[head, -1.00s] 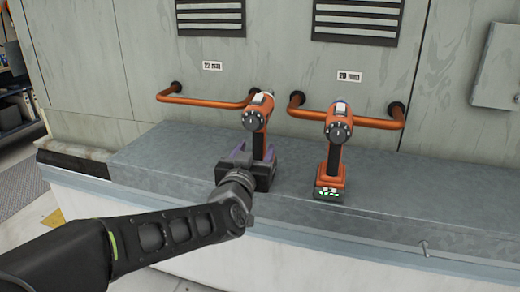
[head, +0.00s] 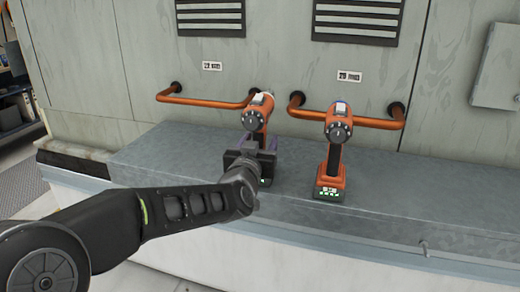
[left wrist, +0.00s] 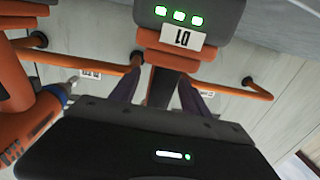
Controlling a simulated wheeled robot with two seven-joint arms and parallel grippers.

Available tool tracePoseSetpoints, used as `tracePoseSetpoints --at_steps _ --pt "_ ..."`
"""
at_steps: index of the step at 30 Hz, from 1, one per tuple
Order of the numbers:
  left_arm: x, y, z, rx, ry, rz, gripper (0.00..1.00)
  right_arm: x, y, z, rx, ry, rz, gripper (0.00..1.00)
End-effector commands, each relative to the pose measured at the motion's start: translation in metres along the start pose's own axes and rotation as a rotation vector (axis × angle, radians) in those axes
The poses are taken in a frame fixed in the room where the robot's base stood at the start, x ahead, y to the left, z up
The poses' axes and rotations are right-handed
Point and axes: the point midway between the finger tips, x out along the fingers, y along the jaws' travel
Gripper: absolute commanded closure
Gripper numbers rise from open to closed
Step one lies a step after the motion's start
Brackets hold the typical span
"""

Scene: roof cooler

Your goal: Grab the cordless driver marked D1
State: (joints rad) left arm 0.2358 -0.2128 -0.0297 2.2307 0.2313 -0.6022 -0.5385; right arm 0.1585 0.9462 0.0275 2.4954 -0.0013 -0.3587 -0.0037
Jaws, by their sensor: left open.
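The driver marked D1 (head: 256,114) is orange and black and stands upright on the grey ledge, the left one of two in the head view. Its D1 label (left wrist: 182,38) and green-lit battery base (left wrist: 190,14) show in the left wrist view. My left gripper (head: 255,143) is open at its handle and hides much of its lower part in the head view. In the left wrist view the purple fingers of the left gripper (left wrist: 160,92) lie on either side of the dark handle (left wrist: 162,86); contact cannot be told. My right gripper is not in view.
A second, similar driver (head: 331,165) stands to the right on the ledge (head: 385,200); it shows at the left wrist view's left edge (left wrist: 30,122). Orange rails (head: 208,100) stick out from the wall behind. The ledge is clear farther right.

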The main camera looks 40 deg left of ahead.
Motion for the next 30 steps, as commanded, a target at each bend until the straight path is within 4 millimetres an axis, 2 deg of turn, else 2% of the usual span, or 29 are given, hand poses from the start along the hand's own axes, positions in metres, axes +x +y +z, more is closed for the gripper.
tracePoseSetpoints --at_steps 5,25,30 --pt "-0.0001 0.0000 0.0000 0.000 0.000 0.000 0.45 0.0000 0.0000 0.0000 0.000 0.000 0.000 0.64" --pt "-0.0002 0.0001 0.0000 0.000 0.000 0.000 1.00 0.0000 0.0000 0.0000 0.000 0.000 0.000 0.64" --pt "-0.0002 0.0002 0.0000 0.000 0.000 0.000 1.00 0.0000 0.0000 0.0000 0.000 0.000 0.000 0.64"
